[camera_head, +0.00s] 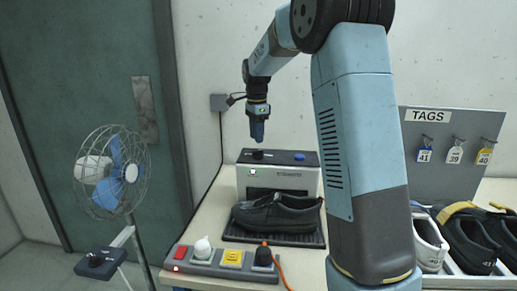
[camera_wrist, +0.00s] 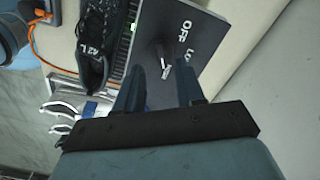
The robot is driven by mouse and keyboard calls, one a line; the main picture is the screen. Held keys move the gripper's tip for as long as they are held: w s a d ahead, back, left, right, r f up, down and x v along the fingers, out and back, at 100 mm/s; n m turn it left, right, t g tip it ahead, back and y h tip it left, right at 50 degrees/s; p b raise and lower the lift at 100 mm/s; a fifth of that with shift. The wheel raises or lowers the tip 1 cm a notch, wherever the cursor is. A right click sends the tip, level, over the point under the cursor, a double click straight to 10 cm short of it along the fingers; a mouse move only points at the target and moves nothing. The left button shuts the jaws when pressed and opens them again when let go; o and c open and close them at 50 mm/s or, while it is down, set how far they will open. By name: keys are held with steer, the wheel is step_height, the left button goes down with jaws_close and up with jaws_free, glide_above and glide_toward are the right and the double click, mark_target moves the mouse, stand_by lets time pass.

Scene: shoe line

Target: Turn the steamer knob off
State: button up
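The steamer (camera_head: 279,170) is a dark box with a pale front panel at the back of the bench. Its black knob (camera_head: 257,155) is on the top left, and a blue part (camera_head: 299,156) is on the top right. My gripper (camera_head: 257,138) points down just above the knob. In the wrist view, my gripper (camera_wrist: 159,88) is open, with its two fingers apart. The dark knob (camera_wrist: 160,48) shows beyond and between the fingers, apparently not gripped. "OFF" and a partly hidden "LO" are printed on the steamer top (camera_wrist: 205,35). The knob's exact setting is unclear.
A black shoe (camera_head: 278,213) sits on a dark mat before the steamer. A power strip (camera_head: 222,262) with plugs lies at the front. A fan (camera_head: 112,172) stands left. A tag board (camera_head: 450,150) and more shoes (camera_head: 470,240) are at right, beyond my arm.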

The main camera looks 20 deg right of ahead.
mark_target(257, 151)
steer(key=shift+f, duration=2.8)
steer(key=shift+c, duration=0.4)
jaws_close()
